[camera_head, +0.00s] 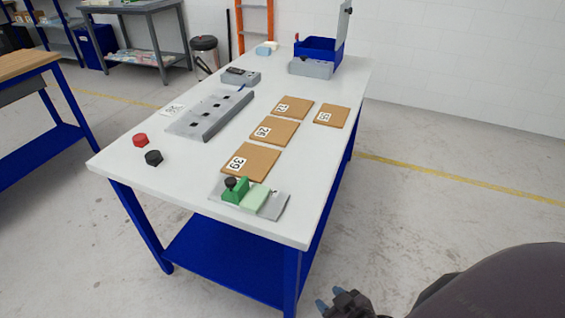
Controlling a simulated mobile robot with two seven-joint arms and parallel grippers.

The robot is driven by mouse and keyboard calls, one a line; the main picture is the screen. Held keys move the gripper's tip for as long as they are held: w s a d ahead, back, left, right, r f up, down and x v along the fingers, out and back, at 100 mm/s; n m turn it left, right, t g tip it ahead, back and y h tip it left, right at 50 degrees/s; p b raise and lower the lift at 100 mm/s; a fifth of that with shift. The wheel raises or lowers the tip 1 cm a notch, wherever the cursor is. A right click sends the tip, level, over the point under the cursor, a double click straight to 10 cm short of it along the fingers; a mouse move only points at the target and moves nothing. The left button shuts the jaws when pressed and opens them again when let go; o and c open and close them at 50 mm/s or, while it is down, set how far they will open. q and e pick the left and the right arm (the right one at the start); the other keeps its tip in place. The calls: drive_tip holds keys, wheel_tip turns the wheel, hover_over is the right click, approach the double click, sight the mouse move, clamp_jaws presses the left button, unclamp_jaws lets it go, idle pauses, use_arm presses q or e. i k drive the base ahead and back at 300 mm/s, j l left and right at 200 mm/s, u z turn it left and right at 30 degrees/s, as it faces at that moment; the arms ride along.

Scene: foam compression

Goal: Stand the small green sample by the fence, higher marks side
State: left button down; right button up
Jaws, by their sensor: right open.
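A small light green block (257,197), which looks like the green sample, sits on a grey plate (273,207) at the table's near end. It is right beside a dark green fixture (236,191) with a black knob. A long grey rail (209,116) with several dark square marks and a raised edge lies at the table's left middle; I cannot tell whether it is the fence. My right gripper (334,303) is open and empty at the bottom, below and apart from the near table edge. My left gripper is not in view.
Several brown numbered boards (255,163) lie along the right of the white table (190,182). A red knob (140,140) and a black knob (153,157) sit at left. A grey device (240,77), a blue bin (319,50) and pale blocks (266,48) are at the far end. The near left corner is clear.

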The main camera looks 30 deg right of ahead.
sight(253, 200)
drive_tip(key=i+j+z, duration=0.1)
drive_tip(key=z, duration=0.25)
drive_tip(key=i+j+z, duration=0.1)
drive_tip(key=z, duration=0.3)
drive_tip(key=j+z, duration=0.35)
drive_tip(key=i+l, duration=0.05)
